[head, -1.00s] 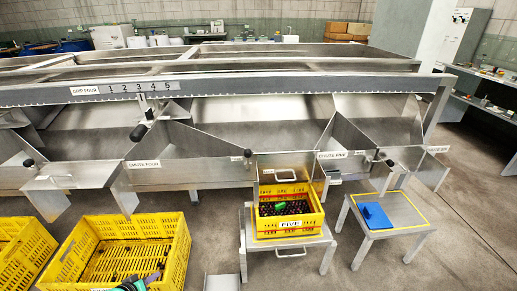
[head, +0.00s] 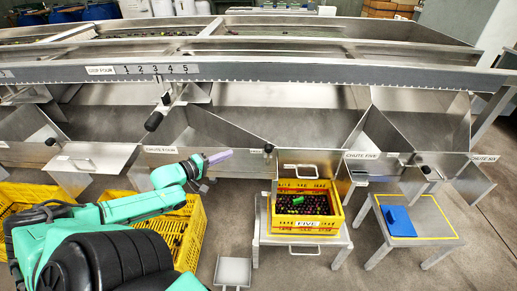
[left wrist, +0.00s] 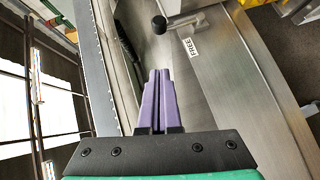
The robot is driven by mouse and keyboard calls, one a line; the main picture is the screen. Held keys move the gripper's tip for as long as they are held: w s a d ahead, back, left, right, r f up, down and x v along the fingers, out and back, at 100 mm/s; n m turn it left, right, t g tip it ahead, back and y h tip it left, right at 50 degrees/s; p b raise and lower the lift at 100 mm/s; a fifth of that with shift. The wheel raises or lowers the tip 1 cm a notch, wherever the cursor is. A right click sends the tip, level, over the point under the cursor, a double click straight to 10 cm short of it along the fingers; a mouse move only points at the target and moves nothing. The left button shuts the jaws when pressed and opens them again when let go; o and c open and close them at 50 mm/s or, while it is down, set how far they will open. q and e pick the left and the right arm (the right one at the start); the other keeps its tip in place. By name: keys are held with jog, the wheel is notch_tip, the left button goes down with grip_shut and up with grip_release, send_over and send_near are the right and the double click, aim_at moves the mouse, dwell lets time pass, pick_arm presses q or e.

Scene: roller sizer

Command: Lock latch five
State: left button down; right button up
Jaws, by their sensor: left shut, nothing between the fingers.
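A latch with a black knob (head: 268,148) sits on the front panel between the chute four label (head: 160,150) and the steel gate over the crate marked FIVE. In the left wrist view a black knob (left wrist: 159,24), likely the same, stands beside a label reading FREE (left wrist: 191,46). My left gripper (head: 231,154) has purple fingers and is shut and empty. It points right toward the knob, left of it and apart from it. In the left wrist view the shut fingertips (left wrist: 160,73) lie below the knob. My right gripper is not in view.
A yellow crate (head: 306,222) of dark fruit stands on a low steel stand under the gate with a handle (head: 302,177). A blue item (head: 398,221) lies on a yellow-edged table at right. A black-ended lever (head: 154,121) hangs above. Yellow crates (head: 190,245) stand behind my left arm.

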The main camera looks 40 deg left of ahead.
pick_arm(q)
jog(key=d+b+x, duration=0.2)
jog(key=b+x, duration=0.4)
jog(key=x, duration=0.6)
jog(key=shift+d+f+b, duration=0.3)
jog(key=shift+d+b, duration=0.05)
jog(key=shift+w, duration=0.15)
